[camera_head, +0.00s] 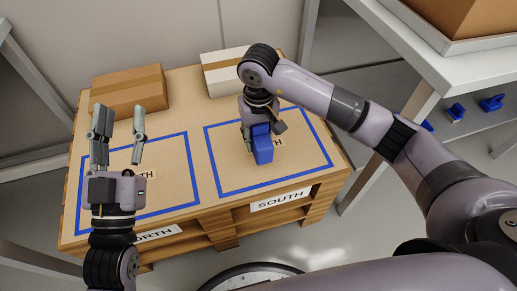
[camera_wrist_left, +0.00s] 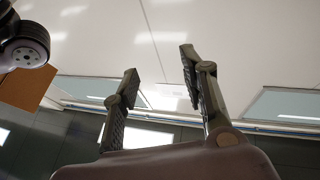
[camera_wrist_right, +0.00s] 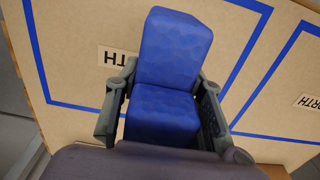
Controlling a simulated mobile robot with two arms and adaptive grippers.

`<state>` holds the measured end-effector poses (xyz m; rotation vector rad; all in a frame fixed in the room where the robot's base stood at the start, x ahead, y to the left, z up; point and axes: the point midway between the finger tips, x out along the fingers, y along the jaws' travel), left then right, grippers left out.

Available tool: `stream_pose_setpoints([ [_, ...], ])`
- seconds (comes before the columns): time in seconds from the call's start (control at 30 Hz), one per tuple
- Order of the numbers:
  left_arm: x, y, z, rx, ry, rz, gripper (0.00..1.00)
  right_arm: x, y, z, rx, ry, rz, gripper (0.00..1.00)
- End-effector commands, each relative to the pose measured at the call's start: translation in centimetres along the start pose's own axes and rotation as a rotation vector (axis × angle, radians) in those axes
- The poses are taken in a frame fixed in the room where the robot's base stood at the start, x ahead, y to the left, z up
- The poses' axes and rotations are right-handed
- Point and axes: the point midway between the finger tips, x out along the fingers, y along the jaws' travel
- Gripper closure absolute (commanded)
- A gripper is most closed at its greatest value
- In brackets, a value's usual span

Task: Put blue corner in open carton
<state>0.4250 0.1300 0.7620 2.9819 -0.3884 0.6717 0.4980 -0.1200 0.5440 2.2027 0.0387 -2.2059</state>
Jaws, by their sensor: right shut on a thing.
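The blue corner (camera_head: 263,150) is an L-shaped padded block. My right gripper (camera_head: 263,131) is shut on it over the area labelled SOUTH on the pallet table. In the right wrist view, the blue corner (camera_wrist_right: 172,52) sits between the two fingers of my right gripper (camera_wrist_right: 165,105); whether it touches the board below is unclear. My left gripper (camera_head: 120,122) is open and empty, fingers pointing up, over the NORTH side; it also shows open in the left wrist view (camera_wrist_left: 160,75). No carton with visibly open flaps can be made out.
A taped brown carton (camera_head: 130,91) and a taped white carton (camera_head: 221,72) stand at the back of the pallet (camera_head: 203,160). Another brown box (camera_head: 470,22) sits in a grey tray on the right bench, its top cut off. More blue corners (camera_head: 491,103) lie on the shelf below.

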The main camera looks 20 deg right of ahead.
Motion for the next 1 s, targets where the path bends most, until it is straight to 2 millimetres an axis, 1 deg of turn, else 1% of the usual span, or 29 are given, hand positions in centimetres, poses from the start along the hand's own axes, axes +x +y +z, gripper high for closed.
stream_pose_setpoints([
  [0.03,0.0,0.1,-0.5,-0.002,0.034,0.002,0.6,0.6,0.0,0.0,0.001,0.0,-0.001,0.83],
  [0.17,-0.1,0.2,-1.5,-0.003,0.085,0.004,0.6,1.4,0.0,0.0,0.0,0.001,-0.002,0.83],
  [0.23,-0.2,0.3,-2.2,-0.005,0.129,0.006,0.6,2.2,0.0,0.0,0.0,0.0,-0.001,0.83],
  [0.3,-0.4,0.4,-3.2,-0.008,0.192,0.008,0.6,3.3,0.0,0.1,0.001,-0.002,-0.002,0.83],
  [0.43,-0.9,0.6,-5.1,-0.013,0.293,0.012,0.6,4.6,0.0,0.0,0.0,-0.001,-0.001,0.83],
  [0.53,-1.1,0.7,-5.7,-0.014,0.326,0.014,0.6,4.9,0.0,-0.1,0.0,0.002,-0.001,0.83],
  [0.8,-1.1,0.7,-5.8,-0.014,0.332,0.014,0.6,4.9,0.0,-0.1,0.0,0.002,0.0,0.83],
  [1.0,-1.4,0.7,-6.4,-0.016,0.365,0.015,0.6,5.1,0.0,-0.1,0.0,0.002,0.0,0.83],
])
